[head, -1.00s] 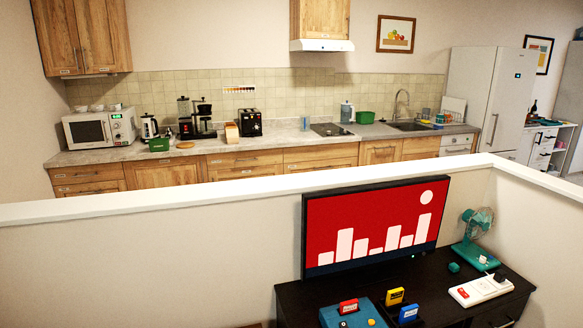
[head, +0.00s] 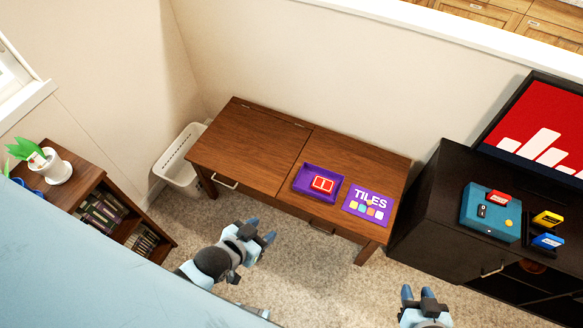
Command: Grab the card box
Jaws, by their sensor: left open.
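A purple open-topped box (head: 300,188) sits on the right half of a brown wooden desk (head: 245,150), with a red piece with white marks (head: 322,184) inside it. A flat purple piece lettered TILES, with coloured squares (head: 367,206), lies to its right. I cannot tell for sure which of these is the card box. My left gripper (head: 262,230) is open and empty, in front of the desk and lower left of the purple box. My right gripper (head: 417,291) looks open and empty, over the carpet in front of the black cabinet.
A white basket (head: 178,172) stands left of the desk. A bookshelf (head: 122,214) with a potted plant (head: 52,168) is at the left. A black cabinet (head: 428,213) with a teal console (head: 491,212) and screen (head: 545,130) is at the right. The desk's left half is clear.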

